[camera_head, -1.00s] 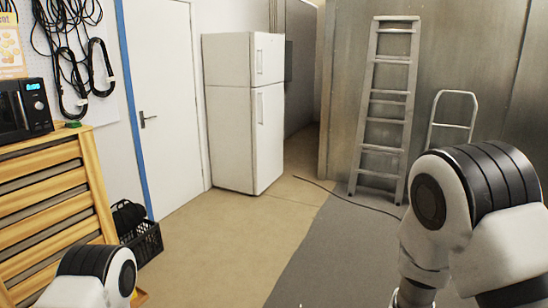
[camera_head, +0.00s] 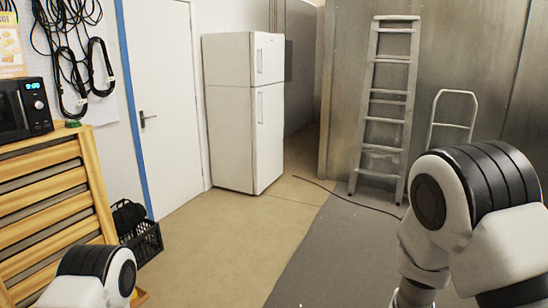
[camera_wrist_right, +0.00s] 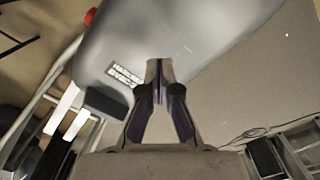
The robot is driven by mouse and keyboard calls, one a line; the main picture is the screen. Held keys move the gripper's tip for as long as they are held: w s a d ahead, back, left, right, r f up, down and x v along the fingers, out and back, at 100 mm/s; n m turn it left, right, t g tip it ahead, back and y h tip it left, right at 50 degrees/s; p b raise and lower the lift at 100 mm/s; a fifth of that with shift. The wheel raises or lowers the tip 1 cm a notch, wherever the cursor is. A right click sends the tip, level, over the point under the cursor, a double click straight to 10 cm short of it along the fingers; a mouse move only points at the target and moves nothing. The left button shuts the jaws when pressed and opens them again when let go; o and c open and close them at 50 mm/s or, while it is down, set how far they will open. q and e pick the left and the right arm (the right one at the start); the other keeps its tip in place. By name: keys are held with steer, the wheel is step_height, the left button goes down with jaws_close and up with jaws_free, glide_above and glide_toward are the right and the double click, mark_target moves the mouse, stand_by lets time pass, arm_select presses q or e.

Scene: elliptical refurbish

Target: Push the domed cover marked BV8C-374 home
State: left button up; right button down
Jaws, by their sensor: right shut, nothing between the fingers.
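In the right wrist view a large smooth grey cover (camera_wrist_right: 185,35) with a rounded edge fills the upper middle. It carries a small light label (camera_wrist_right: 124,75) with dark print, too small to read for certain. My right gripper (camera_wrist_right: 159,68) is shut and empty, its tips pointing at the cover near the label. I cannot tell whether the tips touch it. The tips hide part of the cover's lower edge. In the head view only my arm links show; neither gripper nor the cover is visible there. My left gripper is out of view.
In the wrist view a red knob (camera_wrist_right: 90,16), a dark block (camera_wrist_right: 106,104) and pale metal tubes (camera_wrist_right: 45,95) are beside the cover. In the head view are a white fridge (camera_head: 243,112), a ladder (camera_head: 386,105), a black crate (camera_head: 143,243) and open floor (camera_head: 240,235).

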steer(key=shift+f+b, duration=2.2)
steer(key=shift+f, duration=0.3)
steer(key=shift+r, duration=0.1)
step_height(320, 180, up, 7)
steer(key=p, duration=0.7)
